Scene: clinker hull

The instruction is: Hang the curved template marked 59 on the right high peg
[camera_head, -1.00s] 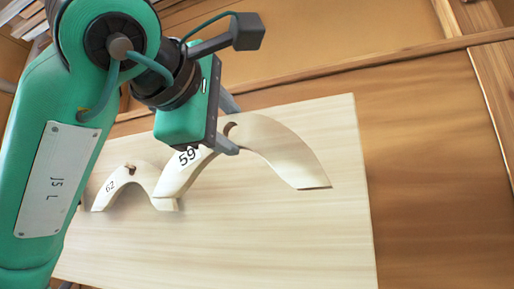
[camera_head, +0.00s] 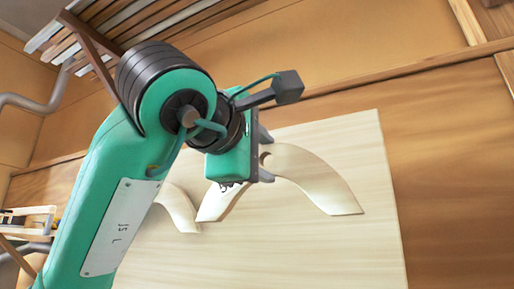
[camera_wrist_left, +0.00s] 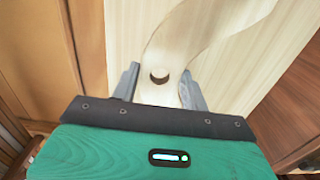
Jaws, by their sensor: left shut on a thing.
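The pale, arched template (camera_head: 318,178) is at the right half of the pale board; it has a round hole, and its mark, 59 in the earlier head view, is now hidden behind my left gripper. My left gripper (camera_head: 266,157) is shut on this template close to the hole. In the left wrist view, my left gripper (camera_wrist_left: 160,90) has one finger on each side of the template (camera_wrist_left: 200,30), just below the hole. I cannot tell whether the template is clear of the board. My right gripper and the right high peg are not in view.
The pale board (camera_head: 350,250) is otherwise clear. Brown wooden planking (camera_head: 450,160) runs behind it. Wooden slats (camera_head: 130,25) and a grey pipe (camera_head: 40,105) are at upper left.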

